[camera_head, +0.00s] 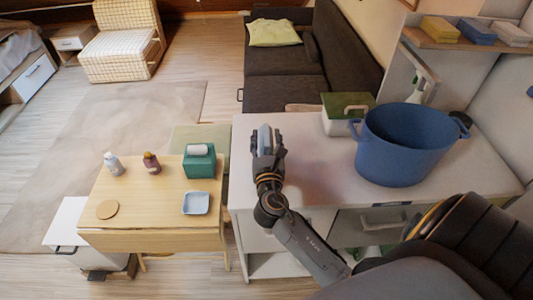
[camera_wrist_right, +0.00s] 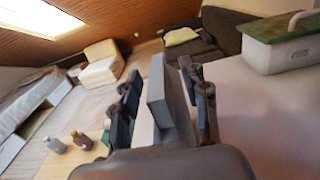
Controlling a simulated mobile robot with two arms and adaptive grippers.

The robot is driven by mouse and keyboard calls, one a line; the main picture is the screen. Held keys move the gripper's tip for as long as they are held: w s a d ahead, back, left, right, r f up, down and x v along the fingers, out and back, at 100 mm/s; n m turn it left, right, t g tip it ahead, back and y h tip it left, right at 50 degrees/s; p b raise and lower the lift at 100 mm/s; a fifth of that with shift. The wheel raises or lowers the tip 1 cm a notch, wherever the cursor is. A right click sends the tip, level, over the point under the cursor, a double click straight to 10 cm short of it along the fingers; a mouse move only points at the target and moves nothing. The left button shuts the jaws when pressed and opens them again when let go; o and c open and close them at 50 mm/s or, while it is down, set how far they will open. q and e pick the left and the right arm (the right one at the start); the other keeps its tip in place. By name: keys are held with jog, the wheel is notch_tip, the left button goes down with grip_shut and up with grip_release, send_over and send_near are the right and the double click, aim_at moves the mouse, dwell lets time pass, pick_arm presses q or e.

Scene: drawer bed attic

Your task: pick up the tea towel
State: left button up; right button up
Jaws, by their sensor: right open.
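My right gripper (camera_head: 266,142) is over the left part of the white counter (camera_head: 310,165), its fingers pointing away from me. Its jaws are open around a pale grey-blue flat slab (camera_head: 265,138). In the right wrist view the slab (camera_wrist_right: 160,103) stands on edge between the two fingers of the gripper (camera_wrist_right: 162,100). It may be the folded tea towel, but I cannot tell for sure. Its lower part is hidden by the gripper. My left gripper does not show in either view.
A blue tub (camera_head: 400,150) and a green-lidded box (camera_head: 343,125) stand on the counter to the right. A shelf (camera_head: 455,42) above holds yellow, blue and white blocks. A wooden table (camera_head: 150,205) with bottles, a teal box and a dish stands left.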

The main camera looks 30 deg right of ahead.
jog(key=shift+w+d, duration=0.1)
jog(key=shift+w, duration=0.05)
jog(key=c, duration=0.3)
grip_shut()
